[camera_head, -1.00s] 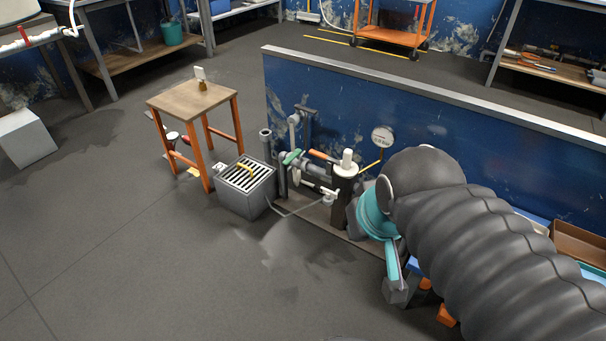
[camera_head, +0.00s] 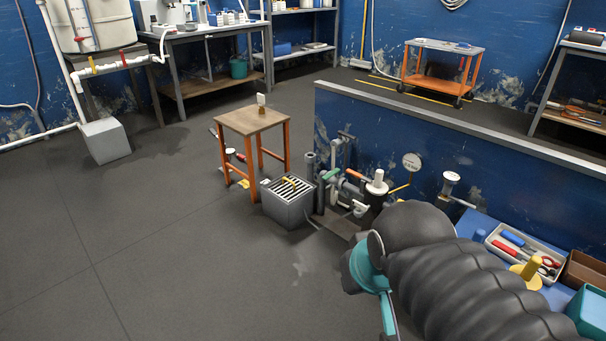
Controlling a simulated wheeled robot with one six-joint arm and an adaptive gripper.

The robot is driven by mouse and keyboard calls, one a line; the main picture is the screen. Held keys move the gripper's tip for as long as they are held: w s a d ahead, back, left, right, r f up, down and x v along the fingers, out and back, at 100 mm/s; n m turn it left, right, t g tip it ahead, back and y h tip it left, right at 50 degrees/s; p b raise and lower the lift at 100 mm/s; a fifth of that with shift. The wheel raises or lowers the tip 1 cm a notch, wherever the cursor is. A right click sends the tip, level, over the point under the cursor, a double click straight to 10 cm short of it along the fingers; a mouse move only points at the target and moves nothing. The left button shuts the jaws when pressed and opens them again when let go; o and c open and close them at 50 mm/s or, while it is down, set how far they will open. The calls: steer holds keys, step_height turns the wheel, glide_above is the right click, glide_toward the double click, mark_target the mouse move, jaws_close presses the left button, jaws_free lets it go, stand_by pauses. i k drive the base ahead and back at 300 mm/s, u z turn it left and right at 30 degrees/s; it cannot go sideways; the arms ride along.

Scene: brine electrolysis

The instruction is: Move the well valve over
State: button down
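By the low blue wall stands a cluster of pipes and valves. In it I see a lever with a green grip (camera_head: 333,174), an orange-red handle (camera_head: 356,174) and a white-capped dark cylinder (camera_head: 377,188). More small valve parts with a red handle (camera_head: 240,156) sit behind the stool, partly hidden. At the upper left, a white pipe carries a yellow handle (camera_head: 93,65) and a red handle (camera_head: 124,57). Which of these is the well valve I cannot tell. My dark ribbed arm and teal joint fill the lower right; my gripper's fingers do not show.
A grey grated box (camera_head: 287,205) stands beside the pipes, close to an orange-legged wooden stool (camera_head: 252,121). A blue table (camera_head: 484,222) with a tool tray (camera_head: 520,250) is at right. An orange cart (camera_head: 437,75) stands behind the low wall (camera_head: 470,150). The left floor is clear.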

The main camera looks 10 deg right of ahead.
mark_target(336, 170)
steer(key=u, duration=0.1)
steer(key=i, duration=1.3)
steer(key=z, duration=0.8)
